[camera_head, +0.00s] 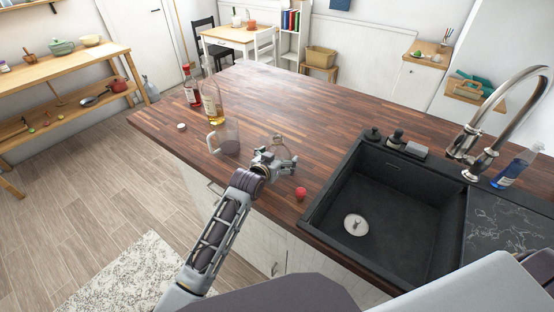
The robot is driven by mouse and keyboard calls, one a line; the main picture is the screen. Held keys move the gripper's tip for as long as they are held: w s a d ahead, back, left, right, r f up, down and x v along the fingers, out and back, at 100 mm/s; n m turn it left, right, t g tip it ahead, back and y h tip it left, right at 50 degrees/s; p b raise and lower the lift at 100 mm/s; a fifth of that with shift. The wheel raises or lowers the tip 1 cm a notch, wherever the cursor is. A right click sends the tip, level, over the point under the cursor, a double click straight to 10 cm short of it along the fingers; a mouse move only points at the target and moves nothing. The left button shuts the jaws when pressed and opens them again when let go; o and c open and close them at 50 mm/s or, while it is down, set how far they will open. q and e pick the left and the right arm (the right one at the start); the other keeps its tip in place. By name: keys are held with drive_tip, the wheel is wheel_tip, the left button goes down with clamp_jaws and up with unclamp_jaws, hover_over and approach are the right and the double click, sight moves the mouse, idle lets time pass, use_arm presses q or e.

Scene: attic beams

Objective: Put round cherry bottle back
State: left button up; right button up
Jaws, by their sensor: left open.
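A bottle with dark red contents and a pale label (191,92) stands upright near the counter's left edge. A taller bottle with amber contents (212,102) stands just right of it. I cannot tell for sure which one is the round cherry bottle. My left gripper (284,163) is open over the counter's near edge, left of the sink. A clear, rounded glass object (276,142) shows just behind it, partly hidden by the gripper. I see nothing held in the jaws. My right gripper is not in view.
A clear jug (226,139) and a small white lid (181,126) stand left of my gripper. A small red ball-like thing (300,193) lies by the black sink (383,215). The counter's middle (285,100) is clear.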

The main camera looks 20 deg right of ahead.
use_arm(q)
drive_tip(key=shift+s+a+r, duration=0.1)
drive_tip(key=shift+s+r, duration=0.05)
drive_tip(key=shift+r, duration=0.05)
drive_tip(key=shift+v, duration=1.95)
drive_tip(key=shift+s+a+r, duration=0.25)
drive_tip(key=shift+s+a, duration=0.2)
drive_tip(key=shift+s, duration=0.05)
drive_tip(key=shift+v, duration=2.65)
drive_tip(key=shift+s+a+r, duration=0.2)
drive_tip(key=shift+s+a, duration=0.05)
drive_tip(key=shift+s, duration=0.05)
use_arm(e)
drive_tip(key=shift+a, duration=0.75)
